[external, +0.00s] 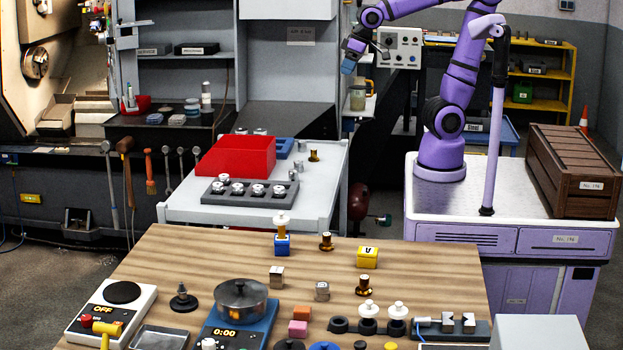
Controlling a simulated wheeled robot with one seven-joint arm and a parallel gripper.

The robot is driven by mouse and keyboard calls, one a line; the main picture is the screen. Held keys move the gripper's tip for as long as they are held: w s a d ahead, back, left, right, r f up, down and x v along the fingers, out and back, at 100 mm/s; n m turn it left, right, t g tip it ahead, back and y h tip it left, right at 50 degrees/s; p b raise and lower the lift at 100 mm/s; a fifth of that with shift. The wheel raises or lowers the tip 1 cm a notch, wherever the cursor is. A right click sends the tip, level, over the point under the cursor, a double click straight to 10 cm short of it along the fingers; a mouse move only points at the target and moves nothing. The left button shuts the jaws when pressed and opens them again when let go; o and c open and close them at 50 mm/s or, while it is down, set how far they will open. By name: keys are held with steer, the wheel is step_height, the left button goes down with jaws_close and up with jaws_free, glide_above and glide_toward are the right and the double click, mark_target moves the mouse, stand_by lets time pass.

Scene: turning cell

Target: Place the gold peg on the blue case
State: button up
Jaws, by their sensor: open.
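The blue case (282,246) is a small block on the wooden table near its back edge. A gold piece with a white knobbed top (281,224) stands upright on it; I cannot tell whether they are one piece.
A yellow case (368,258) marked "A" sits right of the blue case. Metal blocks, a pot (241,299) on a blue scale, and a dark rack with white knobs (367,326) crowd the table front. A red bin (236,155) stands on the white cart (318,190).

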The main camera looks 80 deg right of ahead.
steer(key=s+d+t+h, duration=0.1)
steer(key=s+d, duration=0.5)
steer(key=s, duration=0.6)
steer(key=shift+f, duration=0.25)
